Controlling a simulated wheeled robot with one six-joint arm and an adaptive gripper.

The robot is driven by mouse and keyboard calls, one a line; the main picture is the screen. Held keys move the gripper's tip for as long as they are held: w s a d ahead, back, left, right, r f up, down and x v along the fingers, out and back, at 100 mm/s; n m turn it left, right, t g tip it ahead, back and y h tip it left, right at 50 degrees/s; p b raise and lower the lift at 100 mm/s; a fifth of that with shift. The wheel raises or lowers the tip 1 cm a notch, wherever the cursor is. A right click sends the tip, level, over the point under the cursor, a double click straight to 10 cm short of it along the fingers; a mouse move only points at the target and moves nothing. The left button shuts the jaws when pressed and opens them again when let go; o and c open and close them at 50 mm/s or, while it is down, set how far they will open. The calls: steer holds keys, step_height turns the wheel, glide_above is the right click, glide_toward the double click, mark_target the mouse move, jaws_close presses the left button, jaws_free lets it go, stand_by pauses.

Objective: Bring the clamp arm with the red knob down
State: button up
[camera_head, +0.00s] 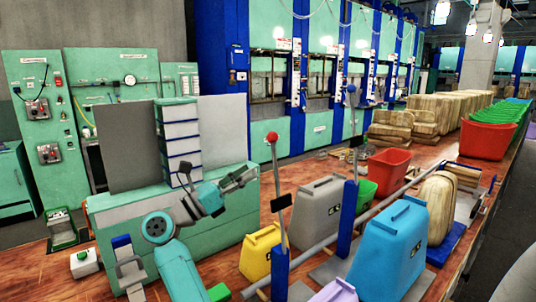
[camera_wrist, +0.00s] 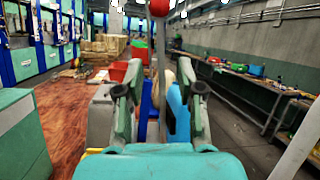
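The red knob (camera_head: 272,137) tops an upright clamp arm (camera_head: 281,185) that rises from a blue post (camera_head: 280,262) in the head view. My gripper (camera_head: 248,176) is to the left of this clamp arm, a little lower than the knob. In the wrist view the fingers of my gripper (camera_wrist: 160,82) stand apart with nothing gripped between them. The red knob (camera_wrist: 159,8) shows at the top middle of that view, with its arm running down beyond the gap between the fingers. I cannot tell the exact distance from the fingers to the arm.
A second upright arm has a blue knob (camera_head: 351,89) on a blue post (camera_head: 347,215). Yellow (camera_head: 259,253), grey (camera_head: 318,212) and blue (camera_head: 388,250) containers stand around the posts. A grey pipe (camera_head: 325,242) passes by them. A green bench (camera_head: 120,222) is at left.

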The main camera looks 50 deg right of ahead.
mark_target(274, 154)
steer(key=x, duration=0.9)
steer(key=shift+s+d+r, duration=0.1)
steer(key=shift+d, duration=0.15)
steer(key=shift+c, duration=0.2)
jaws_close()
